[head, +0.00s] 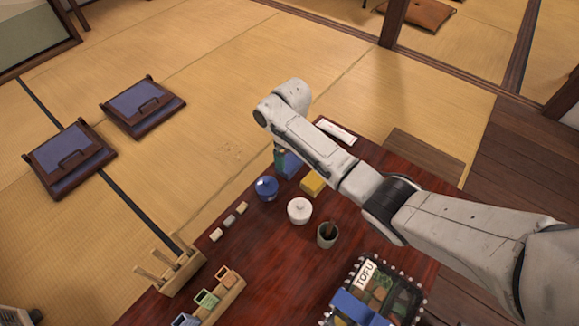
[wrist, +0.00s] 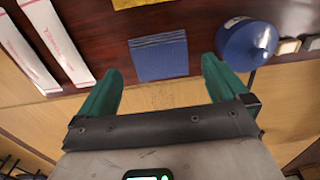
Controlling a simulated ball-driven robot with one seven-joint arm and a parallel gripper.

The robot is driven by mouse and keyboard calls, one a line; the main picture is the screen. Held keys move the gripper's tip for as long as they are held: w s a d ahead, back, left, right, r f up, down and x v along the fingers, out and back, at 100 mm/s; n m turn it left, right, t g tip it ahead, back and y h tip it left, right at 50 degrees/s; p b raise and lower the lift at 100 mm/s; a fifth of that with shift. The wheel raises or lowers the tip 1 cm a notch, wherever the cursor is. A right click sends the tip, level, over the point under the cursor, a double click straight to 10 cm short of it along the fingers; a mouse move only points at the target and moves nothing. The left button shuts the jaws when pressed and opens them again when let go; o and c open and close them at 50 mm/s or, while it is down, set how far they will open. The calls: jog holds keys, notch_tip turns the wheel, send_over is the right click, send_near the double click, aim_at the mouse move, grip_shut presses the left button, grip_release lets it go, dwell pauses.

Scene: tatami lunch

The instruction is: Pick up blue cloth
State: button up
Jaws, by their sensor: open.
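The blue cloth (wrist: 158,57) is a flat, folded square near the edge of the dark red table (wrist: 105,40) in the wrist view. In the head view the blue cloth (head: 291,165) is partly hidden behind my arm. My gripper (wrist: 162,70) is open, its two green fingers pointing toward the cloth, one to each side of it in the picture. Nothing is between the fingers, and I cannot tell how far above the cloth they are. In the head view a green finger of my gripper (head: 279,160) shows beside the cloth.
A blue lidded pot (wrist: 245,43) stands close to the right finger. A yellow cloth (head: 312,184), a white lidded pot (head: 299,210) and a dark cup (head: 327,235) are nearby. White paper packets (wrist: 55,45) lie left of the blue cloth. Tatami floor lies beyond the table edge.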

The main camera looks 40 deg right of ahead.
aim_at(290, 162)
jog(key=f+b, duration=0.2)
jog(key=f, duration=0.1)
jog(key=f+b, duration=0.1)
jog(key=shift+w+f, duration=0.4)
jog(key=shift+c, duration=0.4)
jog(key=c, duration=0.7)
jog(key=shift+r, duration=0.15)
jog(key=shift+r, duration=0.25)
notch_tip(290, 162, up, 3)
jog(key=shift+s+r+p, duration=0.1)
jog(key=shift+p, duration=1.1)
jog(key=s+a+r+p, duration=0.1)
jog(key=s+r+p, duration=0.1)
jog(key=s+r, duration=0.1)
jog(key=s+a+r+p, duration=0.1)
jog(key=s+r+p, duration=0.2)
jog(key=s, duration=0.3)
jog(key=s+a+r+p, duration=0.1)
jog(key=s+r+p, duration=0.2)
jog(key=s, duration=0.1)
jog(key=shift+s+a, duration=0.2)
jog(key=shift+a, duration=0.1)
